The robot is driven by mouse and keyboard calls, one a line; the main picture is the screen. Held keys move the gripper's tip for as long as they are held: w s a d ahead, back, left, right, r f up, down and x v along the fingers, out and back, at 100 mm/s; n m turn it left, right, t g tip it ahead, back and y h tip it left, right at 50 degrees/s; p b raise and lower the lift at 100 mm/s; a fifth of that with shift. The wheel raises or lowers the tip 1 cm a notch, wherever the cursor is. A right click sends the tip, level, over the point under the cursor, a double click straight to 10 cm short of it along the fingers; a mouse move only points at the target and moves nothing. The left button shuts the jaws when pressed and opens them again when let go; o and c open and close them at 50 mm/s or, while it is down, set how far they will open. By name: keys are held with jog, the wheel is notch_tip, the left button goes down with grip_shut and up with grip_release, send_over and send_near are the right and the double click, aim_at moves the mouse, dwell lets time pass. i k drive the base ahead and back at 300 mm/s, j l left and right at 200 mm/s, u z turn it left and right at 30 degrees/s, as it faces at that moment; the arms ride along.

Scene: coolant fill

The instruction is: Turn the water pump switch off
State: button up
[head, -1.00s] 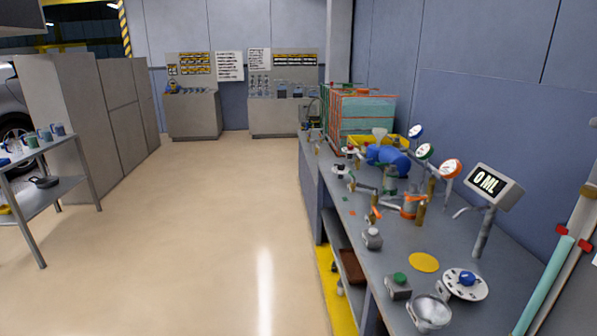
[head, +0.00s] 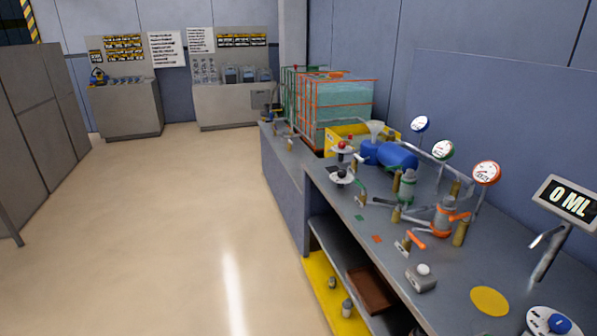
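A blue pump-like unit (head: 390,155) lies on the grey workbench (head: 455,285) at the right, near the tank. In front of it are two small round white plates with knobs, one with red on it (head: 344,146) and one with a dark knob (head: 340,177). A round white dial with a blue knob (head: 558,323) is cut off at the lower right. A grey box with a white button (head: 421,278) stands near the bench's front edge. I cannot tell which of these is the water pump switch, or its setting. My gripper is not in view.
A caged tank (head: 340,108) of bluish-green liquid stands at the bench's far end. Gauges, valves, a yellow disc (head: 489,301) and a "0 ML" display (head: 568,201) occupy the bench. The floor (head: 170,230) to its left is clear. Grey cabinets (head: 40,130) stand far left.

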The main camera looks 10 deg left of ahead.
aim_at(341, 173)
jog(key=i+j, duration=1.15)
jog(key=j+u, duration=0.05)
